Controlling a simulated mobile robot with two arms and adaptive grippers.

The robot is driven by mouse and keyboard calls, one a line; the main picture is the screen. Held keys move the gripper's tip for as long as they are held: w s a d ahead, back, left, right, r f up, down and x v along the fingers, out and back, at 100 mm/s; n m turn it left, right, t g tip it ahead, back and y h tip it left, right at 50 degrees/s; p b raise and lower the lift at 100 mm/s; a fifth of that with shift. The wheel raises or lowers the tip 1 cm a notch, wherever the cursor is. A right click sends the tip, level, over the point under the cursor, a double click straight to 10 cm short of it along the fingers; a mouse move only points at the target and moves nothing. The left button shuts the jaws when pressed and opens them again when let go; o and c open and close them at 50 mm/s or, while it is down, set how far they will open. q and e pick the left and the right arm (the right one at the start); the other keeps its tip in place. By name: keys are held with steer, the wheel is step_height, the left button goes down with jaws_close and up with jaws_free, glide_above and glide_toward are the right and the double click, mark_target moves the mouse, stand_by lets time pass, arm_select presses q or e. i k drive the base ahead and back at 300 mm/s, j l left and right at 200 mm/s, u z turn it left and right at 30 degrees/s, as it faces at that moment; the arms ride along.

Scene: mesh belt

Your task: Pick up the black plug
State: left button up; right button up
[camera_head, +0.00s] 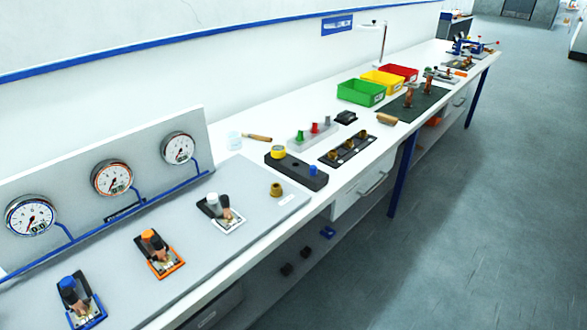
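No thing in view is clearly a black plug. A small black object (345,117) lies on the white bench, behind a black tray (329,159) holding several brass-coloured pieces; it is too small to identify. Two small dark objects, one nearer (287,269) and one farther (305,253), sit on the shelf below the bench edge and are also unclear. A grey rack (297,139) on the bench holds a green, a red and a grey piece. Neither of my grippers is in view.
Green (361,93), yellow (383,83) and red (398,73) bins stand farther back. A gauge panel (88,169) rises at left. The floor (470,200) at right is clear.

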mark_target(225, 201)
steer(key=i+l+u, duration=0.1)
steer(key=u, duration=0.55)
steer(key=i+l+u, duration=0.15)
steer(key=l+u, duration=0.2)
steer(key=l, duration=0.3)
steer(key=i+l+u, duration=0.1)
steer(key=l+u, duration=0.25)
steer(key=l, duration=0.3)
steer(key=l+u, duration=0.3)
steer(key=l, duration=0.35)
